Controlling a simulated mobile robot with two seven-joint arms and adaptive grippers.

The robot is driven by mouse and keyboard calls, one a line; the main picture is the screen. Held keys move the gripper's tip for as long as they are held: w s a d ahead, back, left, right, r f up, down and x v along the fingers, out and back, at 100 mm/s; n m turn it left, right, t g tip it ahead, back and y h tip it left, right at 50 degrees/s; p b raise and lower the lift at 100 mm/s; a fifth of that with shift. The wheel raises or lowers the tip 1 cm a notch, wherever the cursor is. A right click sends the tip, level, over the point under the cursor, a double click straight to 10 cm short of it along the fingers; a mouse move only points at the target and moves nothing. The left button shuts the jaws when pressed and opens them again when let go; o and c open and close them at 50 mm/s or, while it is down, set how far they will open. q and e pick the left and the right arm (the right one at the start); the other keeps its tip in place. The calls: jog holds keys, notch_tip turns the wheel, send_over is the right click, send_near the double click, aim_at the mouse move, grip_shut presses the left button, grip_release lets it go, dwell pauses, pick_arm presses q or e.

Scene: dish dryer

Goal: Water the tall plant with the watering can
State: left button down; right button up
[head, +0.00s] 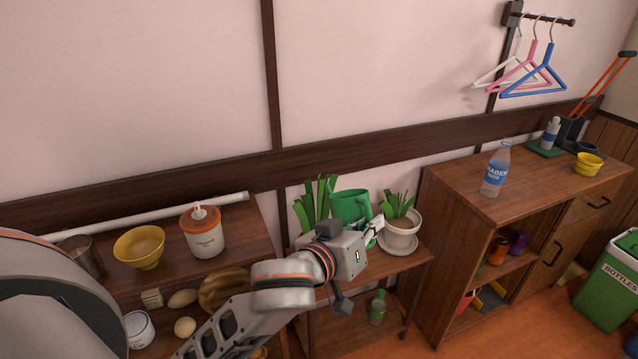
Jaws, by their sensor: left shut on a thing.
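The green watering can (348,204) is above or on the small wooden stand, between two plants. I cannot tell whether its base touches the stand. The tall plant (314,204), with long upright green leaves, is just left of the can; its pot is mostly hidden behind my arm. My left gripper (376,229) is shut on the can's handle side, in front of the shorter plant's pot. The can's lower part and spout are hidden. My right gripper is out of view.
The small stand (415,258) has a green bottle (377,307) on its lower shelf. Left, a shelf holds a yellow bowl (139,246) and a white dispenser (203,232). Right, a wooden cabinet (470,187) carries a water bottle (496,170). The wall is close behind.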

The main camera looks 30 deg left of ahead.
aim_at(367, 206)
pick_arm(q)
jog(key=shift+w+a+r+p, duration=0.25)
jog(key=shift+r+p, duration=0.2)
jog(key=shift+r, duration=0.05)
jog(key=shift+w+a+r, duration=0.1)
jog(key=shift+r, duration=0.1)
jog(key=shift+w+a+r+n+g+p, duration=0.1)
jog(key=shift+a+r+n+g+p, duration=0.15)
jog(key=shift+p, duration=0.25)
jog(key=shift+w+a+r, duration=0.1)
jog(key=shift+r, duration=0.2)
dwell(0.8)
